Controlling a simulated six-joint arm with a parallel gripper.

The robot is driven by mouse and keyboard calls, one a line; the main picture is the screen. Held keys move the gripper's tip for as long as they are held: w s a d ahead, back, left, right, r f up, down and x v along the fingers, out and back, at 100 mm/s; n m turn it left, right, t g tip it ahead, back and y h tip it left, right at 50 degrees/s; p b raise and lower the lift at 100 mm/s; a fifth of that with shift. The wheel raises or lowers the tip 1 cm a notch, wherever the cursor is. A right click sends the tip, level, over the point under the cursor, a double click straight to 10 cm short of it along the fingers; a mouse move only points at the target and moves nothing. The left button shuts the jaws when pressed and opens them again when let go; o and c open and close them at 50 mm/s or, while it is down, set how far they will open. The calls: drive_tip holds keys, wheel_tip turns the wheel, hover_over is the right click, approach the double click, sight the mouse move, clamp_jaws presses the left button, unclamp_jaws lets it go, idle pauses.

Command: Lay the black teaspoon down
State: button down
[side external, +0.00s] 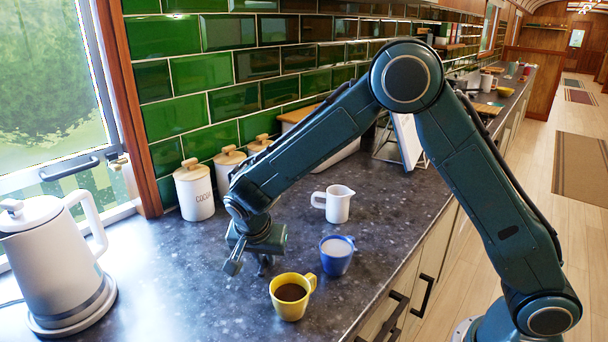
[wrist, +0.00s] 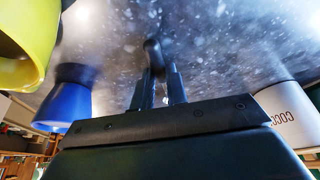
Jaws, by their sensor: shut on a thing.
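My gripper (side external: 249,264) is low over the dark countertop, left of the yellow mug and the blue cup. In the wrist view my gripper (wrist: 158,84) has its two fingers close together, shut on the black teaspoon (wrist: 153,54). The teaspoon's dark rounded end shows just beyond the fingertips; the rest is hidden between the fingers. I cannot make out the teaspoon in the side view, nor tell whether it touches the counter.
A yellow mug (side external: 290,304) of dark drink and a blue cup (side external: 336,262) of pale drink stand right of my gripper. A white jug (side external: 338,206) and cocoa canister (side external: 194,190) stand behind. A white kettle (side external: 45,262) is at left. Counter (side external: 175,275) between is clear.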

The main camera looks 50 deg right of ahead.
drive_tip(key=c, duration=1.3)
unclamp_jaws()
drive_tip(key=v, duration=1.3)
drive_tip(key=shift+s+a+r, duration=0.15)
drive_tip(key=shift+r, duration=0.15)
